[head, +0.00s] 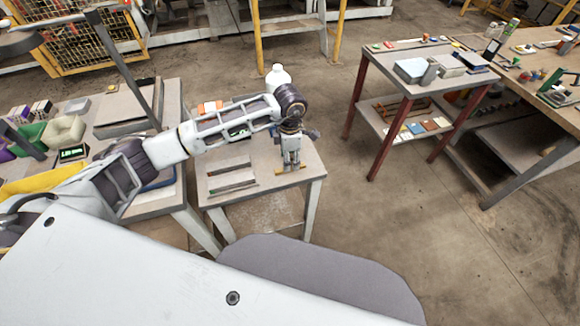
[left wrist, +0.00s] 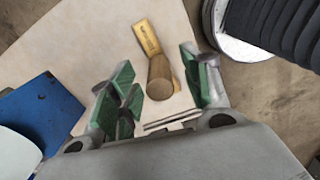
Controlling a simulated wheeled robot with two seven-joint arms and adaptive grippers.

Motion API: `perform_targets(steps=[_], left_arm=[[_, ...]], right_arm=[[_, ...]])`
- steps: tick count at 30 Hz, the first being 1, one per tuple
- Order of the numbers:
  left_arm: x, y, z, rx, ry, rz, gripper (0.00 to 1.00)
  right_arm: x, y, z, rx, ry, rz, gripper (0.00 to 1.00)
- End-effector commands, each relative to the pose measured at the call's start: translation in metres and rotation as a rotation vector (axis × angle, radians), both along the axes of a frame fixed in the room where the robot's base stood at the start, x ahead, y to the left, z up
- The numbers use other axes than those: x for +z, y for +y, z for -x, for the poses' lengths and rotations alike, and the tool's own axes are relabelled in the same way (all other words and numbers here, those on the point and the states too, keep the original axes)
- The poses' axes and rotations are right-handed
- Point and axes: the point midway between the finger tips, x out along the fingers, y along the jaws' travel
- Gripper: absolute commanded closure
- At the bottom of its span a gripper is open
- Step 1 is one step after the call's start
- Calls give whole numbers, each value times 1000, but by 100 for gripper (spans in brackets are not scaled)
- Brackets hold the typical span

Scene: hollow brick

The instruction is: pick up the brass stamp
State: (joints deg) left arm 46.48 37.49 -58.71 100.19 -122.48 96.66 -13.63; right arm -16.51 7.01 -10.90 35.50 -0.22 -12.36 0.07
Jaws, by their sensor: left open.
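The brass stamp (left wrist: 158,78) shows in the left wrist view as a round, gold-coloured body with a flat bar running up from it, marked with small lettering. It is on a pale table surface. My left gripper (left wrist: 157,90) is open, with green-padded fingers on either side of the stamp's round part. I see no finger closed on it. In the head view my left gripper (head: 291,169) points down over the front right of the small grey table (head: 262,180). Small yellowish bits show by its fingertips there, and the gripper hides most of the stamp. My right gripper is not in view.
A white bottle (head: 278,76) shows behind my left arm. A slotted grey piece (head: 231,188) lies on the table left of the gripper. Another table with bins (head: 63,130) adjoins on the left. A red-legged cart (head: 400,75) stands right, across open floor.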

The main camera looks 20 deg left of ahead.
Motion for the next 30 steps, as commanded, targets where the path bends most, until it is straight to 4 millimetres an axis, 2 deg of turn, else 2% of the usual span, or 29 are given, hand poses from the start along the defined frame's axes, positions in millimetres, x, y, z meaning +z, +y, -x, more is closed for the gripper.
perform_targets(steps=[5,15,26,27,30], left_arm=[[-1,0,0,0,0,1,52],[-1,0,0,0,0,0,52],[-1,0,0,0,-1,0,97],[-1,0,0,0,-1,0,100],[-1,0,-1,0,-1,0,100]], right_arm=[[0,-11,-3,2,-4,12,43],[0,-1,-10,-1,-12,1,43],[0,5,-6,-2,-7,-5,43],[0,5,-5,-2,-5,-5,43],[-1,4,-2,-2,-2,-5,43]])
